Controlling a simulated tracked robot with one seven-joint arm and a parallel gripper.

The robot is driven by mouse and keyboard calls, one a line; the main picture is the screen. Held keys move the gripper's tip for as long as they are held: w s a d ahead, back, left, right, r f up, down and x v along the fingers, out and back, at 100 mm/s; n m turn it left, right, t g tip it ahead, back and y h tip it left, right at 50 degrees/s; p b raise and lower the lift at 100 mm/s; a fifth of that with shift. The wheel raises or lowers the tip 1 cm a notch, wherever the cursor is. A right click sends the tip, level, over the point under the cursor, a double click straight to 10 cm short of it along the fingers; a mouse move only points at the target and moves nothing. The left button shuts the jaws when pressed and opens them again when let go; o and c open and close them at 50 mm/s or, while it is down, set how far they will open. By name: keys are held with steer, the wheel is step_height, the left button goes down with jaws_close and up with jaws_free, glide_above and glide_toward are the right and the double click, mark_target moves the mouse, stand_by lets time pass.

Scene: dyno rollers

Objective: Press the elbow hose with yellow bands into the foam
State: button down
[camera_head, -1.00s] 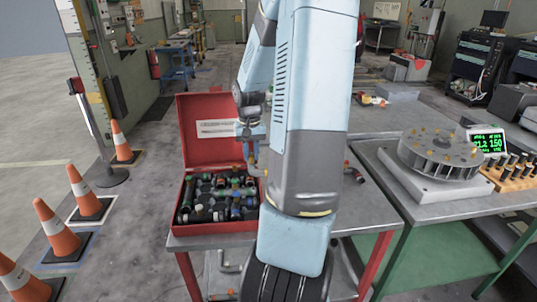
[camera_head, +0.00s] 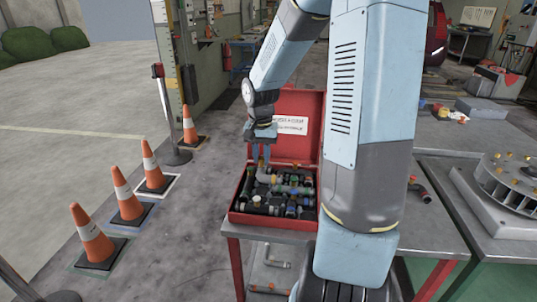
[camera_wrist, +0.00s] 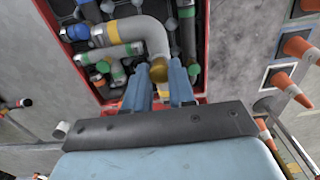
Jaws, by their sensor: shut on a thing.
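The elbow hose with yellow bands (camera_wrist: 152,38) is a grey bent tube in the wrist view, with one yellow band near my fingers and another at its far left end. My gripper (camera_wrist: 161,80) is shut on it near the closer band. In the head view my gripper (camera_head: 262,160) points down over the left back part of the open red case (camera_head: 237,214), and the hose (camera_head: 264,176) is small below it. The hose lies over or in the black foam (camera_wrist: 130,10); I cannot tell how deep it sits.
Several other hoses with green, blue and white bands fill the case, including a green-banded one (camera_wrist: 118,52) close to the held hose. The case's lid (camera_head: 290,105) stands open behind. Orange cones (camera_head: 128,200) stand on the floor to the left.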

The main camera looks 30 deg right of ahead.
mark_target(262, 167)
steer(key=shift+f, duration=2.6)
steer(key=shift+f, duration=1.4)
stand_by(0.4)
steer(key=c, duration=0.9)
jaws_free()
steer(key=shift+o, duration=0.2)
steer(key=shift+r, duration=0.15)
step_height(262, 167, up, 13)
steer(key=shift+r, duration=0.2)
steer(key=shift+s+a+r, duration=0.1)
steer(key=shift+s+r, duration=0.1)
steer(key=shift+r, duration=0.1)
steer(key=s+a+r+n+t, duration=0.2)
steer(key=s+r, duration=0.4)
steer(key=s, duration=0.4)
steer(key=s+a+r+n+t, duration=0.3)
steer(key=s+r, duration=0.4)
steer(key=s, duration=0.4)
steer(key=shift+s+a+r+n+t, duration=0.2)
steer(key=shift+s+a+n+t, duration=0.15)
steer(key=shift+n, duration=0.55)
